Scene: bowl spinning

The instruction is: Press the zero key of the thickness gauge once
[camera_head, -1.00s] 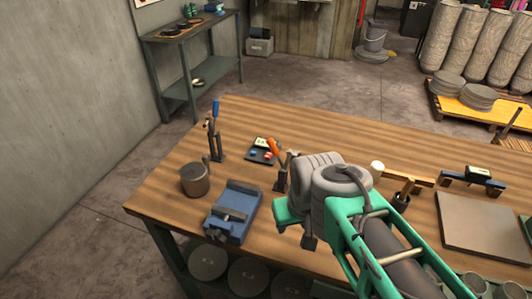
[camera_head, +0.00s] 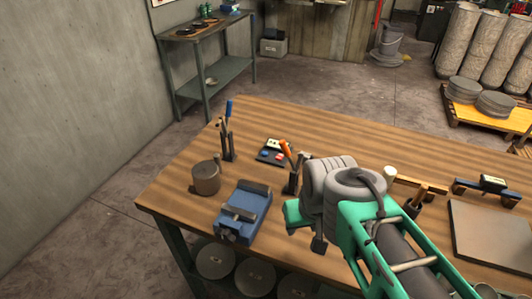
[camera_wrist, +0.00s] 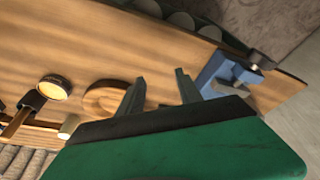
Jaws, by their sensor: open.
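A blue-and-black device with a small light display (camera_head: 493,183) lies at the right of the workbench in the head view; it looks like the thickness gauge, but its keys are too small to tell. A black box with a pale screen and red and blue keys (camera_head: 271,153) lies at the back left of the bench. My gripper (camera_head: 303,214) is over the bench between the blue vise (camera_head: 245,210) and the mallet. In the wrist view my gripper (camera_wrist: 160,88) is open, with nothing between its fingers. The gauge cannot be made out in the wrist view.
A dark cup (camera_head: 206,178) stands left of the vise. A mallet (camera_head: 420,187) and a grey slab (camera_head: 490,232) are at the right. The back middle of the bench is clear.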

